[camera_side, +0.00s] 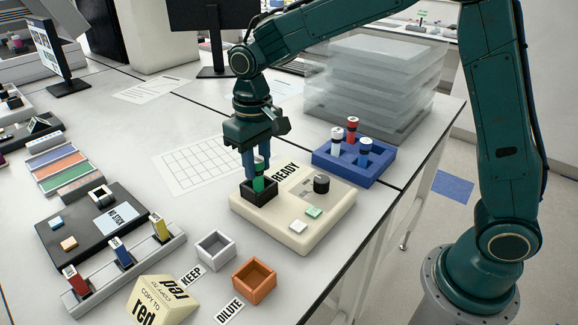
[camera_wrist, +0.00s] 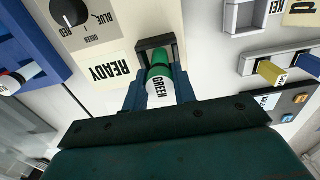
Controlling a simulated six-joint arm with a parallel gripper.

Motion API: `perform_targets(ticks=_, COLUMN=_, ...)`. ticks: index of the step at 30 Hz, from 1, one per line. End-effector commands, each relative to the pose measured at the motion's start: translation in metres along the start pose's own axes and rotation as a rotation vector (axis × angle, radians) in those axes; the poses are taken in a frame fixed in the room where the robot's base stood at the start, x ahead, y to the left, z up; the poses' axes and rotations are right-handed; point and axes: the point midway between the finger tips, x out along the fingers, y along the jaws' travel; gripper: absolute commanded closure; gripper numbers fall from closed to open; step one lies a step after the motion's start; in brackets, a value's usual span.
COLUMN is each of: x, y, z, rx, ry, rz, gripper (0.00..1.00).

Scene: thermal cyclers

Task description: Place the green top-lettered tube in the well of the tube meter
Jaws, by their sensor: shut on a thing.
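The green tube (camera_side: 258,184) is upright between the fingers of my gripper (camera_side: 256,172). Its white top lettered GREEN shows in the wrist view (camera_wrist: 159,88). My gripper is shut on it from above, with the blue fingers (camera_wrist: 158,95) on either side. The tube's lower end is at the dark square well (camera_side: 259,193) of the cream tube meter (camera_side: 300,226). The well's dark rim also shows in the wrist view (camera_wrist: 156,43). The tube's bottom is hidden, so I cannot tell whether it touches the well floor.
A blue rack (camera_side: 354,162) with several tubes stands behind the meter. A white box (camera_side: 215,250) and an orange box (camera_side: 254,280) stand in front, by the KEEP and DILUTE labels. A grey rail (camera_side: 125,270) holds red, blue and yellow pieces. Clear stacked boxes (camera_side: 370,85) stand at the back.

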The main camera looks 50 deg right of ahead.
Motion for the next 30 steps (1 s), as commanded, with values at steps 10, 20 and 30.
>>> perform_targets(ticks=10, x=0.001, y=0.0, z=0.0, rx=0.0, ry=0.0, rz=0.0, gripper=0.51)
perform_targets(ticks=20, x=-0.009, y=0.0, z=-0.001, rx=0.0, ry=0.002, rz=0.0, gripper=0.51)
perform_targets(ticks=30, x=-0.053, y=0.0, z=-0.001, rx=0.0, ry=0.004, rz=0.0, gripper=0.51)
